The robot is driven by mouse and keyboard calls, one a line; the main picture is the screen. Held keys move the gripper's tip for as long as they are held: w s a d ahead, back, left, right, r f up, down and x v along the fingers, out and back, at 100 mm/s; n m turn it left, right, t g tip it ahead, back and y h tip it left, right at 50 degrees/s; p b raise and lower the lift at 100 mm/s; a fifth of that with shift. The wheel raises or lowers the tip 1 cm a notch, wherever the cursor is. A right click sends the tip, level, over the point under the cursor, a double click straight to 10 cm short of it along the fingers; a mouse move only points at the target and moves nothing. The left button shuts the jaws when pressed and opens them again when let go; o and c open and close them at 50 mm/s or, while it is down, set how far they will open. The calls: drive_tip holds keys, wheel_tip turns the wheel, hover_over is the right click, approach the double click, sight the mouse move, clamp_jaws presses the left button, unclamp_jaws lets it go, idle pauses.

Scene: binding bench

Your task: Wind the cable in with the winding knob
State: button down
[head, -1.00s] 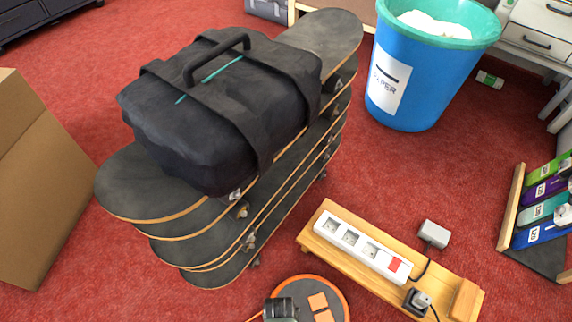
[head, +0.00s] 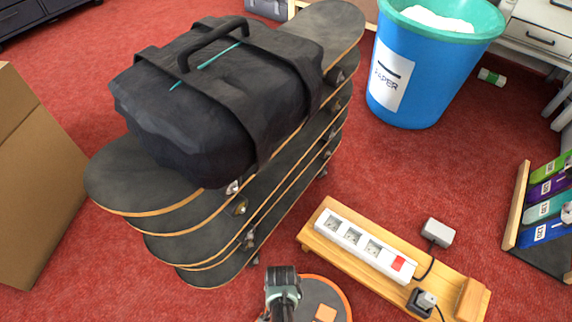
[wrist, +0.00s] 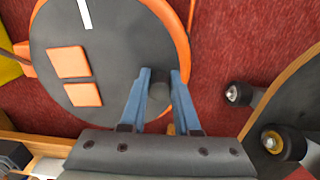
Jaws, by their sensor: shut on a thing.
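The cable reel has a dark grey disc with an orange rim (head: 339,292) and sits at the bottom edge of the head view, partly cut off. In the wrist view its face (wrist: 110,35) shows two orange patches and a white stripe. The dark winding knob (wrist: 158,90) stands near the disc's edge. My gripper (wrist: 158,78) has its blue fingers on either side of the knob and is shut on it. In the head view my wrist covers the reel's left side and hides the fingers. An orange strip, perhaps the cable, shows at the left (wrist: 24,52).
A wooden board holds a white power strip (head: 365,247) with plugs, close right of the reel. Stacked skateboards (head: 135,178) with a black bag (head: 215,105) on top stand behind it. A blue paper bin (head: 425,75) is at back right, a cardboard box (head: 38,180) at left.

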sight(299, 287)
drive_tip(key=shift+w+d+r+b, duration=0.1)
drive_tip(key=shift+w+d+b, duration=0.15)
drive_tip(key=shift+w, duration=0.35)
drive_tip(key=shift+w+d+r+b, duration=0.1)
drive_tip(key=shift+w+d+b, duration=0.15)
drive_tip(key=shift+w, duration=0.4)
drive_tip(key=shift+w+d+b, duration=0.2)
drive_tip(key=shift+w+b, duration=0.05)
drive_tip(key=shift+w, duration=0.35)
drive_tip(key=shift+w+d+b, duration=0.3)
drive_tip(key=shift+w+d, duration=0.1)
drive_tip(key=shift+d, duration=0.35)
drive_tip(key=shift+w+d+b, duration=0.25)
drive_tip(key=shift+w+d, duration=0.15)
drive_tip(key=shift+d, duration=0.35)
drive_tip(key=c, duration=0.8)
unclamp_jaws()
drive_tip(key=shift+c, duration=0.2)
drive_tip(key=o, duration=0.8)
drive_tip(key=shift+s, duration=0.25)
drive_tip(key=shift+o, duration=0.2)
drive_tip(key=shift+d+f, duration=0.1)
drive_tip(key=shift+s, duration=0.1)
wheel_tip(299, 287, up, 7)
drive_tip(key=p, duration=0.7)
